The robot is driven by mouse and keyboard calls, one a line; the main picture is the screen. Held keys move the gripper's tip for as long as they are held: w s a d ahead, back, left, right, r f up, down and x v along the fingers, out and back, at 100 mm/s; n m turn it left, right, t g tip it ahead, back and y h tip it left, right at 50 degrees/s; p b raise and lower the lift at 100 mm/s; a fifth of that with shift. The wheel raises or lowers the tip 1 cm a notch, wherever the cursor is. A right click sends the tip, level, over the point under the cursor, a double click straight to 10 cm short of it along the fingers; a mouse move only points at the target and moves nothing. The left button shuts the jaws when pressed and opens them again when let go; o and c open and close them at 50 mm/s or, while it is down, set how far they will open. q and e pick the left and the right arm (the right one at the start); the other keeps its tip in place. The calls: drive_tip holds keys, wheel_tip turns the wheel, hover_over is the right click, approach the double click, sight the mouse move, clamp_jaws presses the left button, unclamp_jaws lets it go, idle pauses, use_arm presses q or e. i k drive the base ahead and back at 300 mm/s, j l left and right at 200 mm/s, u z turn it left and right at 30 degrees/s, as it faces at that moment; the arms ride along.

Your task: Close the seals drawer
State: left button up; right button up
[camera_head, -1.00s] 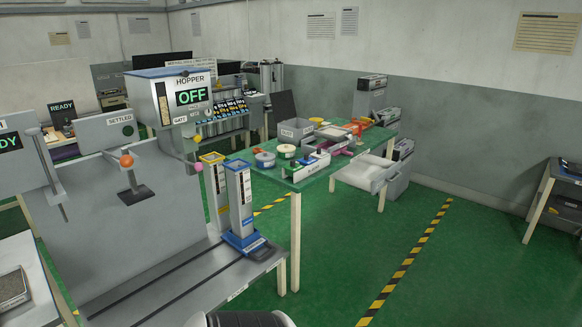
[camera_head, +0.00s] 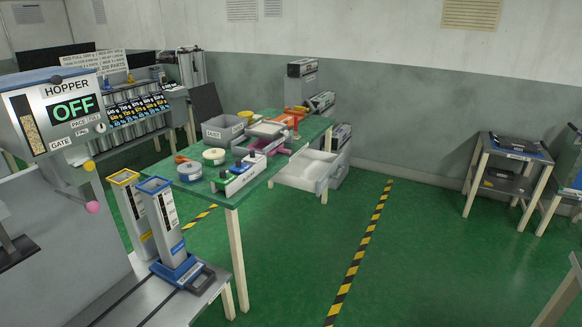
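A pale drawer (camera_head: 298,180) stands pulled out at the right side of the green table (camera_head: 222,193), low beside the tabletop. Its open top shows a light inside, and I cannot make out its contents. No label naming it as the seals drawer can be read from here. A grey cabinet (camera_head: 340,139) stands behind it. Neither of my grippers is in view.
Green floor is free to the right of the drawer, crossed by a yellow-black stripe (camera_head: 362,250). The hopper bench (camera_head: 130,300) with two column stands (camera_head: 172,225) fills the left front. Dark-topped tables (camera_head: 500,175) stand at the right.

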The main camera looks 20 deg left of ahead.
sight(312, 170)
drive_tip(key=i+j+u, duration=0.1)
drive_tip(key=i+j, duration=0.15)
drive_tip(key=i, duration=0.2)
drive_tip(key=i+j+u, duration=0.15)
drive_tip(key=i, duration=0.3)
drive_tip(key=i+u, duration=0.1)
drive_tip(key=u, duration=0.65)
